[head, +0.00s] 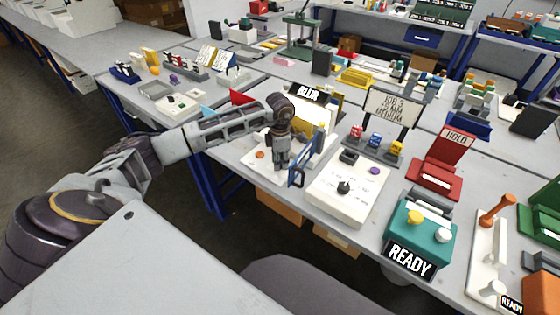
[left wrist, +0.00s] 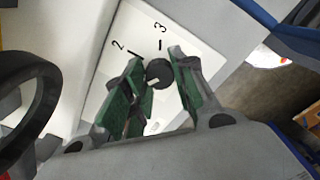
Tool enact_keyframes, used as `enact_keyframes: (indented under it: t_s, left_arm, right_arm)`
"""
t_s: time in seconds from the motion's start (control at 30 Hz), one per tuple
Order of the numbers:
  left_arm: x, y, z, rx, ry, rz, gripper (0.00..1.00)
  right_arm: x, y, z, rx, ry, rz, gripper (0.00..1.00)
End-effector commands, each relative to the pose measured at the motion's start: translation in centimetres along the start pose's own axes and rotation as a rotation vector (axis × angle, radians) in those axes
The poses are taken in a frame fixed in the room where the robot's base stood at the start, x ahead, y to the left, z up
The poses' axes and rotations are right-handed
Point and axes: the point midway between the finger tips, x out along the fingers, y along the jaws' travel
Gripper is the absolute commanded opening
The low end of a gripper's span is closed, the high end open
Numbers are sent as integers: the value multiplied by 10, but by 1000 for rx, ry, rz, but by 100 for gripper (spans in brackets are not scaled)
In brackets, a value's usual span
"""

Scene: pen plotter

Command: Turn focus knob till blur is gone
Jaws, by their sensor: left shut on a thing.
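The focus knob (left wrist: 159,72) is a small dark round knob with a pale mark. It stands on a white plate (left wrist: 205,45) printed with tick marks and the numbers 2 and 3. My left gripper (left wrist: 155,62) has its green-padded fingers on either side of the knob, shut on it. In the head view my left gripper (head: 278,165) points down at the white device on the bench and hides the knob. A black sign (head: 309,94) behind it reads BLUR. My right gripper is in neither view.
A teal device (head: 430,240) marked READY and a red device (head: 437,172) marked HOLD stand farther right.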

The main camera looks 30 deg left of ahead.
Motion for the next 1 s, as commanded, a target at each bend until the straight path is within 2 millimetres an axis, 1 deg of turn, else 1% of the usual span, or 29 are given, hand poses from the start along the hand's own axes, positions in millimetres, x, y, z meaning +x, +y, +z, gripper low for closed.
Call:
enact_keyframes:
  t_s: [0.13, 0.37, 0.57, 0.77, 1.0]
  left_arm:
    - [0, 1, 0, 36, 0, 2, 3]
    - [0, 1, 0, 147, -1, 3, 3]
    - [0, 1, 0, 289, -1, 4, 3]
    - [0, 1, 0, 449, -1, 3, 3]
    - [0, 2, 0, 640, -1, 3, 3]
  right_arm:
    - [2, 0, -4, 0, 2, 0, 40]
    - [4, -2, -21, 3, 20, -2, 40]
    - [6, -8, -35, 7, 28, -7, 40]
    - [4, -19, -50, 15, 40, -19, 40]
    - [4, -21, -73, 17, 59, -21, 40]
